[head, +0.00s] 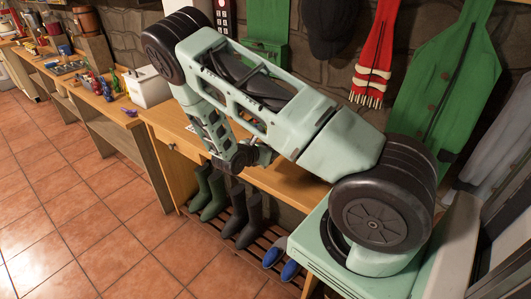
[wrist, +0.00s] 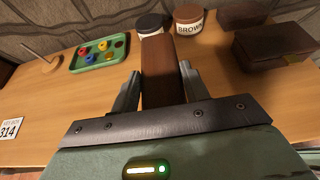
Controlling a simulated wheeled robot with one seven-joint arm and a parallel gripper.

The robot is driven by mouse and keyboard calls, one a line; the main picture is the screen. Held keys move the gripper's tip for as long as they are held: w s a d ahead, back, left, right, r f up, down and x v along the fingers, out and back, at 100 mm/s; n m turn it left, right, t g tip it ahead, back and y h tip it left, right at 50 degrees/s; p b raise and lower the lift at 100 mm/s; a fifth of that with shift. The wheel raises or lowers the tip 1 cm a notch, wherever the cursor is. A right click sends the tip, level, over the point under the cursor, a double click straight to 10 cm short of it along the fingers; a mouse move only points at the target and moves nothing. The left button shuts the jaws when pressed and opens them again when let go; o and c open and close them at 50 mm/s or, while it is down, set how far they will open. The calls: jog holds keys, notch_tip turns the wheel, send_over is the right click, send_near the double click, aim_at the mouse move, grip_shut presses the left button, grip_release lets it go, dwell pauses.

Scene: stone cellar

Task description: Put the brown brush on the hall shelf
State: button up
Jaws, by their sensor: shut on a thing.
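The brown brush (wrist: 162,72) shows in the wrist view as a plain brown block, held upright in the picture between my two fingers. My gripper (wrist: 158,88) is shut on it. I cannot tell whether the brush touches the wood behind it. The hall shelf (head: 292,186) appears to be the wooden top below the hanging clothes in the head view, partly hidden by my arm. In that view my gripper (head: 238,160) is over the shelf's front edge, and the brush cannot be made out. A wooden top (wrist: 225,75) also fills the wrist view.
In the wrist view, a green tray (wrist: 98,53) with coloured pieces, a jar marked BROWN (wrist: 189,20), a dark-lidded jar (wrist: 150,24) and a dark brown box (wrist: 272,48) stand on the wood. Boots (head: 237,215) and blue slippers (head: 280,258) stand below the shelf. The tiled floor is clear.

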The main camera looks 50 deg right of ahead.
jog(key=shift+f+p, duration=0.6)
jog(key=shift+f, duration=1.85)
jog(key=shift+f, duration=0.15)
jog(key=o, duration=1)
jog(key=shift+o, duration=0.2)
